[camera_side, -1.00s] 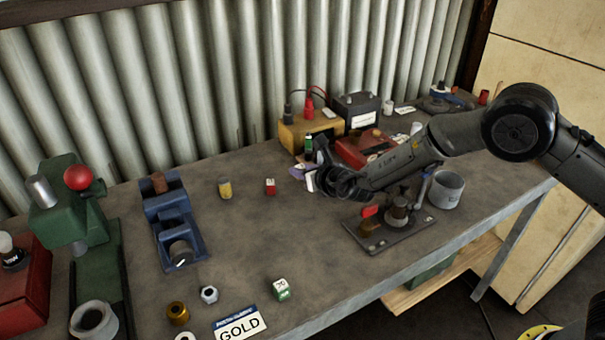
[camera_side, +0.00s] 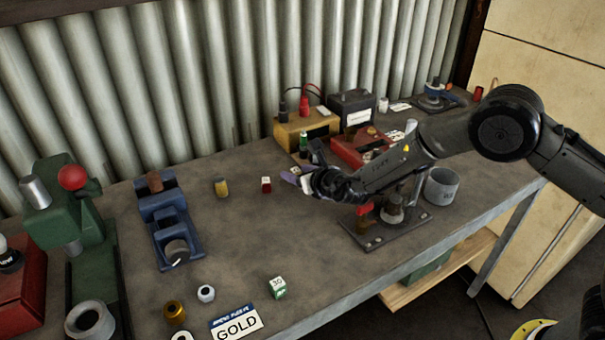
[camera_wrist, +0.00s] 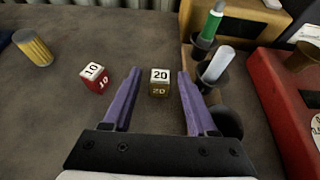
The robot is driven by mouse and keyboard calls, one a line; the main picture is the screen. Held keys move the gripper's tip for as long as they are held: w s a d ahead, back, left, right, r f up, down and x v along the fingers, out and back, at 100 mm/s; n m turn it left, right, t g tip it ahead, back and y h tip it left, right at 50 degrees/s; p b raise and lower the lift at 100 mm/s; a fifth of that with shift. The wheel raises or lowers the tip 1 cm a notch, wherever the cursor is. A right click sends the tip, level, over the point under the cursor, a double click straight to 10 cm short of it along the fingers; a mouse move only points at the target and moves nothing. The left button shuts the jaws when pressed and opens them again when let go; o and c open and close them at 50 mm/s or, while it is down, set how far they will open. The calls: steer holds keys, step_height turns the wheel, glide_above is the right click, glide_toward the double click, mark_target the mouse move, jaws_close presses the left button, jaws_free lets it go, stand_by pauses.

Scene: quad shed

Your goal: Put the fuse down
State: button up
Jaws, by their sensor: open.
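A small cube fuse marked 20 (camera_wrist: 159,83), white on top and brownish-yellow below, stands upright between my fingers in the wrist view. It appears to rest on the bench, with a gap to each finger. My gripper (camera_wrist: 154,75) is open, its purple fingers on either side of it. In the side view my gripper (camera_side: 296,179) is low over the bench, and the 20 fuse is hidden. A red cube marked 10 (camera_wrist: 95,77) sits apart, left of the fingers; it also shows in the side view (camera_side: 266,184). A green cube marked 30 (camera_side: 277,287) stands near the front.
A dark holder with a green cylinder (camera_wrist: 213,22) and a white cylinder (camera_wrist: 217,63) stands close right of my fingers. A red box (camera_wrist: 285,110) is farther right. A yellow cylinder (camera_wrist: 33,48) is left. The bench (camera_side: 225,230) left of my gripper is mostly clear.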

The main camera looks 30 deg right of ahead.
steer(key=v, duration=1.2)
steer(key=shift+r, duration=0.1)
steer(key=s+d+r+m+g+h, duration=0.25)
steer(key=s+d+r+m, duration=0.35)
steer(key=d+m, duration=0.35)
steer(key=s+d+r+m+g+h, duration=0.1)
steer(key=s+d+r+m+h, duration=0.4)
steer(key=d+m, duration=0.5)
steer(key=s+d+m+g+y, duration=0.2)
steer(key=s+d+m+g, duration=0.15)
steer(key=s+m, duration=0.55)
steer(key=s+a+m+y, duration=0.2)
steer(key=s+a+m, duration=0.1)
steer(key=s, duration=0.4)
steer(key=s+a+m+y, duration=0.3)
steer(key=s+a+m, duration=0.1)
steer(key=s, duration=0.3)
steer(key=shift+f, duration=0.35)
